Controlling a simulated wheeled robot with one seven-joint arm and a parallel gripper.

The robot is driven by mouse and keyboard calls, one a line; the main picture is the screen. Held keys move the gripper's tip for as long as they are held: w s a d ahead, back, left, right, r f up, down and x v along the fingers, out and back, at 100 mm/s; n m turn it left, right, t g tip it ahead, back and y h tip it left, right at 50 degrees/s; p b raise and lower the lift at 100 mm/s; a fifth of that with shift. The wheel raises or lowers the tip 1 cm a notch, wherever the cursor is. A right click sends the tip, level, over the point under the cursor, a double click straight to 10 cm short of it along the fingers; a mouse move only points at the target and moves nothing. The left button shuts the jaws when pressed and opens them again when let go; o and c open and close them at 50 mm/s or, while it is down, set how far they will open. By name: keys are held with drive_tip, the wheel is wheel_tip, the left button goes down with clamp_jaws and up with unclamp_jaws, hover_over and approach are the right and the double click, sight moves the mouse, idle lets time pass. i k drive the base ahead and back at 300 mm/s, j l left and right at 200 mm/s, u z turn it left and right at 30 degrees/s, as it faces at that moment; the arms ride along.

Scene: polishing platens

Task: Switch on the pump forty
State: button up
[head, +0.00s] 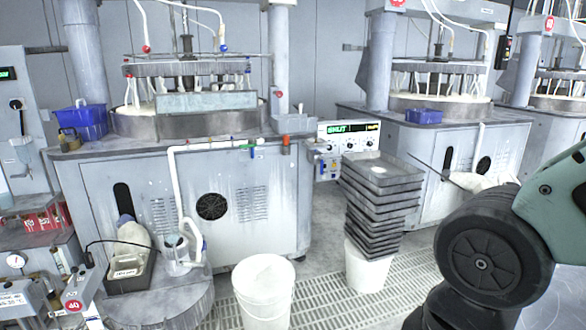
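A grey box with a round red label reading 40 (75,302) stands at the lower left edge of the head view. A small dark part sits on its top, too small to tell whether it is a switch or how it is set. To its left is another grey unit (15,302) with printed text, partly cut off by the picture edge. My arm shows at the right, far across the picture from the label. My gripper is not in view.
A large polishing machine (150,185) stands behind. A white bucket (264,290) and a tall stack of dark trays (382,205) on another bucket stand on the grated floor (330,300). A black tray (130,275) with a bottle sits on a round drum (165,305) beside the label.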

sight(74, 269)
drive_tip(key=u, duration=1.55)
drive_tip(key=i+j, duration=0.2)
drive_tip(key=i, duration=0.35)
drive_tip(key=i+j+u, duration=0.1)
drive_tip(key=i, duration=0.4)
drive_tip(key=i+j, duration=0.2)
drive_tip(key=i, duration=0.35)
drive_tip(key=i+j+u, duration=0.1)
drive_tip(key=i, duration=0.45)
